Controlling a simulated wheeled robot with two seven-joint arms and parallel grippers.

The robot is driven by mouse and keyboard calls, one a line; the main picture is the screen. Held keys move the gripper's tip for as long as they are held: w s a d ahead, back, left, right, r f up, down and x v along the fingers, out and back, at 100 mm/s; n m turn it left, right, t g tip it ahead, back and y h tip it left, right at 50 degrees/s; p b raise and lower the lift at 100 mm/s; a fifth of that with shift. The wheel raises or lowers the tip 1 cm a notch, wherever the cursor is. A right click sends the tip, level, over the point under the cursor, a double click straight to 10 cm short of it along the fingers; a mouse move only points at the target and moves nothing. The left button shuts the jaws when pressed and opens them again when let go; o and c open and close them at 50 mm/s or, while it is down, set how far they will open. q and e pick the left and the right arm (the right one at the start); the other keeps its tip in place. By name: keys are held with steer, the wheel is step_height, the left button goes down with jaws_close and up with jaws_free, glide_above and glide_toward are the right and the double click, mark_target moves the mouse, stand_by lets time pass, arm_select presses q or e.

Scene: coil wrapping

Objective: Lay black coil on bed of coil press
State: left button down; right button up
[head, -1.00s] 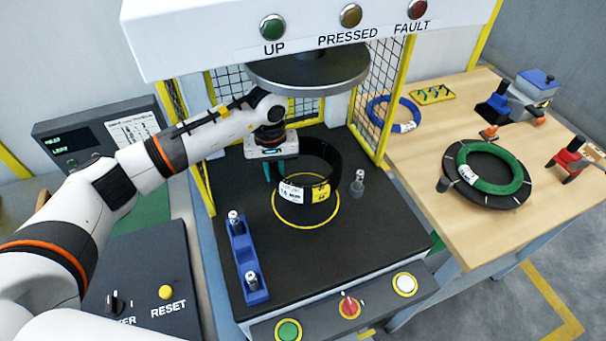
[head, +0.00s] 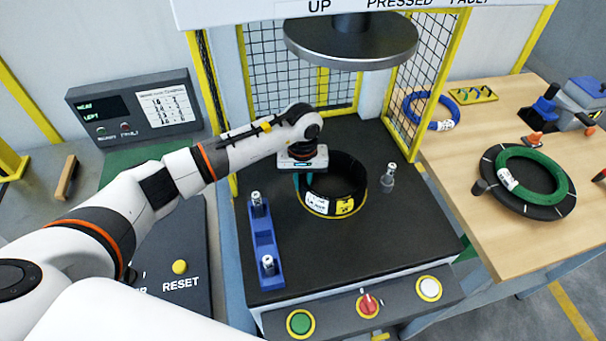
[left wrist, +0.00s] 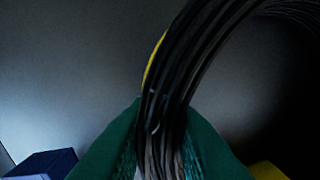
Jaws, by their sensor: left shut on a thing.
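The black coil (head: 345,188) is on or just above the dark bed (head: 375,250) of the coil press, over the yellow ring marked there. It looks roughly level, with a white label and a yellow label on its near side. My left gripper (head: 301,180) is shut on the coil's left side. In the left wrist view the green fingers (left wrist: 158,150) clasp the black strands (left wrist: 190,60). I cannot tell whether the coil touches the bed. The round press plate (head: 350,45) hangs above. My right gripper is not in view.
A blue holder (head: 265,240) stands on the bed's left, and a small metal-topped post (head: 388,178) stands right of the coil. Yellow-framed mesh guards (head: 420,75) flank the press.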

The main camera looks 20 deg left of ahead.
arm_select(q)
steer(key=shift+w+r, duration=0.15)
steer(key=shift+r, duration=0.05)
steer(key=shift+f, duration=0.1)
steer(key=c, duration=1.3)
jaws_free()
steer(key=shift+s+f, duration=0.1)
steer(key=shift+s, duration=0.1)
steer(key=shift+w+r+p, duration=0.1)
steer(key=shift+r+p, duration=0.2)
steer(key=shift+r, duration=0.2)
step_height(320, 180, up, 11)
steer(key=p, duration=0.4)
